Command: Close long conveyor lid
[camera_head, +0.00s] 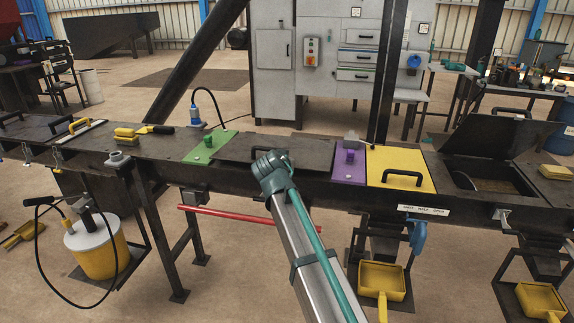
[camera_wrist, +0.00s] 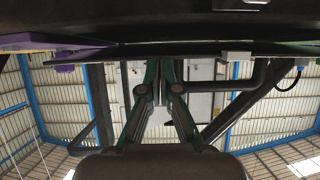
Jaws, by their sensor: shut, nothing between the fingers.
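A long dark lid (camera_head: 235,150) lies on the conveyor (camera_head: 330,190) between a green plate and a purple plate. It looks nearly flat; I cannot tell whether it is fully down. Its near middle is hidden by my arm. In the wrist view a dark edge (camera_wrist: 215,47) crosses above my fingers. My gripper (camera_wrist: 162,72) is shut and empty, close to that edge; contact cannot be told. In the head view the fingers cannot be made out at the arm's end. A shorter lid (camera_head: 490,136) at the right stands tilted open over a dark opening.
The green plate (camera_head: 208,148) and purple plate (camera_head: 349,168) flank the long lid. A yellow lid with a black handle (camera_head: 400,172) is further right. A yellow brush (camera_head: 142,131) lies on the conveyor at left. A red bar (camera_head: 225,215) runs below. A post (camera_head: 388,80) rises behind.

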